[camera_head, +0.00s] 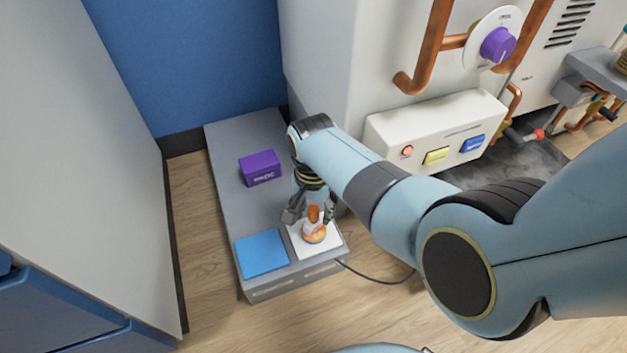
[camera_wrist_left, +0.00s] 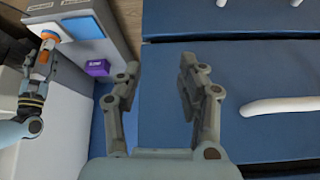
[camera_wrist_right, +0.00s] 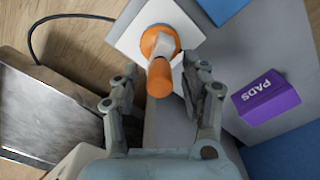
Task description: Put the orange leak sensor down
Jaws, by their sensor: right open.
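The orange leak sensor (camera_head: 314,236), with an orange handle and a white part, stands on the white square (camera_head: 325,251) at the front right of a grey bench top. In the right wrist view the leak sensor (camera_wrist_right: 159,78) shows its orange handle toward my right gripper (camera_wrist_right: 162,88). That gripper is open, its fingers on either side of the handle's end with gaps visible. In the head view my right gripper (camera_head: 309,212) is just above and behind the sensor. My left gripper (camera_wrist_left: 160,85) is open and empty, in front of blue panels, away from the bench.
A blue square (camera_head: 262,255) lies left of the white one. A purple box marked PADS (camera_head: 260,168) stands farther back on the grey bench (camera_head: 228,150). A white control box (camera_head: 437,130) is to the right. A black cable (camera_head: 375,276) runs along the floor.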

